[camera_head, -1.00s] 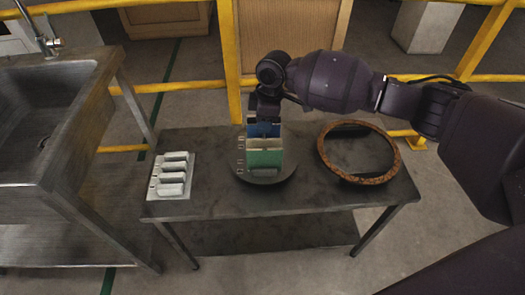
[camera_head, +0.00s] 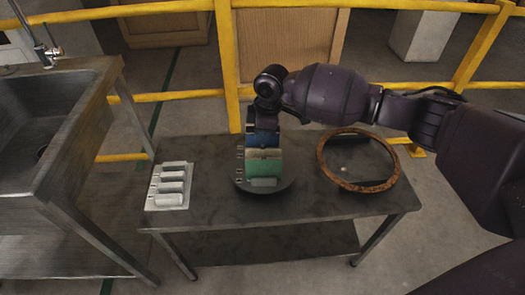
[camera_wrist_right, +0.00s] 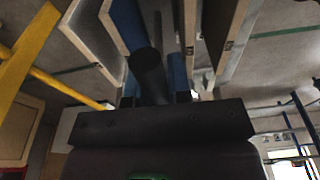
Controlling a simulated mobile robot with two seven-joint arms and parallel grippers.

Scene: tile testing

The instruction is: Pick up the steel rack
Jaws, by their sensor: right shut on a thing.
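The steel rack (camera_head: 241,165) is above or on a round dark disc (camera_head: 284,189) at the middle of the table. It carries upright tiles, among them a blue one and a green one (camera_head: 264,163), with a grey piece low in front. My right gripper (camera_head: 263,127) comes down from above and is shut on the rack. In the right wrist view, the jaws (camera_wrist_right: 157,97) are around a dark round bar (camera_wrist_right: 150,75), with blue and pale tiles on both sides. I cannot tell whether the rack is clear of the disc. My left gripper is out of view.
A pale tray (camera_head: 155,202) of several white pieces lies at the table's left. A rusty brown ring (camera_head: 358,186) lies at the right. A steel sink (camera_head: 100,110) stands left of the table (camera_head: 215,212). Yellow rails (camera_head: 190,95) run behind it.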

